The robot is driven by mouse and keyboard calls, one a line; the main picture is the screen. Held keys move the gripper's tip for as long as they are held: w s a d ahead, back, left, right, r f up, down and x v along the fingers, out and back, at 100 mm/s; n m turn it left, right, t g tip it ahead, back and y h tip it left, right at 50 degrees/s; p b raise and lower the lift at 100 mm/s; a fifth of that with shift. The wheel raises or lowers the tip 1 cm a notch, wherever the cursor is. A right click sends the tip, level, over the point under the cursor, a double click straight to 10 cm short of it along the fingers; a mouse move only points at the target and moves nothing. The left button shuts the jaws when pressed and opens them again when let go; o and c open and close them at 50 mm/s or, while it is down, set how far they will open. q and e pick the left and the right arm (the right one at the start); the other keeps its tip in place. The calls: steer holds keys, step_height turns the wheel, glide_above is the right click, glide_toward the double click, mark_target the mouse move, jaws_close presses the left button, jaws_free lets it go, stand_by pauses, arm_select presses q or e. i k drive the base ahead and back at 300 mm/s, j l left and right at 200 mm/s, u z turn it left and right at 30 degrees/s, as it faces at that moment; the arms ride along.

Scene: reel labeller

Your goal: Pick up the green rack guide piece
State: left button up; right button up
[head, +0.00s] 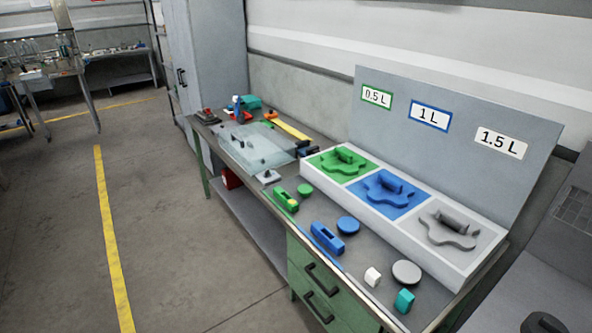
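A long green piece (286,200) with a small yellow part lies on the workbench near its front edge; it looks like the green rack guide piece. A small green disc (304,190) lies just beyond it, to the right. The white rack (433,256) stands along the back of the bench, with a green, a blue and a grey bay. The green bay (322,162) holds a dark green shaped part and sits below the "0.5 L" label. Neither of my grippers shows in the head view.
A blue long piece (327,238), a blue disc (348,225), a grey disc (407,272), a white block (373,277) and a teal block (404,301) lie along the bench front. A clear plate (258,146) lies to the left. The floor before the bench is clear.

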mark_target(292, 205)
steer(key=z, duration=1.7)
steer(key=u, duration=1.85)
steer(key=i+j+z, duration=0.25)
steer(key=i+j, duration=0.35)
steer(key=i, duration=0.3)
steer(key=i+j+z, duration=0.2)
steer(key=i+j, duration=0.55)
steer(key=i, duration=0.1)
